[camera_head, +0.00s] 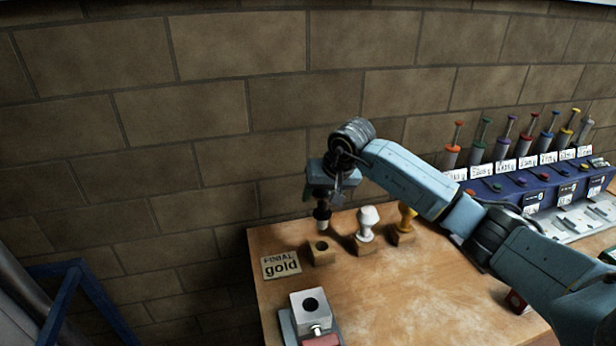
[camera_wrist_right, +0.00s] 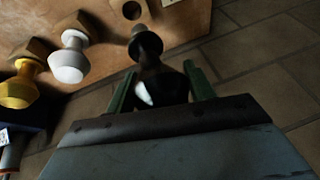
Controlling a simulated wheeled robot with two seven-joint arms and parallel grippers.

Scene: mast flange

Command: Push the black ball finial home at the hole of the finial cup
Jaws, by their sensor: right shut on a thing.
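The black ball finial (camera_head: 322,212) hangs upright below my right gripper (camera_head: 322,196), with a paler lower end. In the right wrist view the finial (camera_wrist_right: 160,85) sits between the two green fingers, which are shut on it, and its narrow neck and flared end point away from the gripper. A pale metal block with a dark round hole (camera_head: 309,294) stands near the table's front edge; it looks like the finial cup. The finial is apart from it, up and behind. My left gripper is not in view.
An empty wooden block with a hole (camera_head: 321,258) sits just below the finial. A white finial (camera_head: 367,222) and a yellow finial (camera_head: 406,217) stand in wooden blocks to its right. A gold label card (camera_head: 281,265) lies left. A blue rack (camera_head: 535,180) stands far right.

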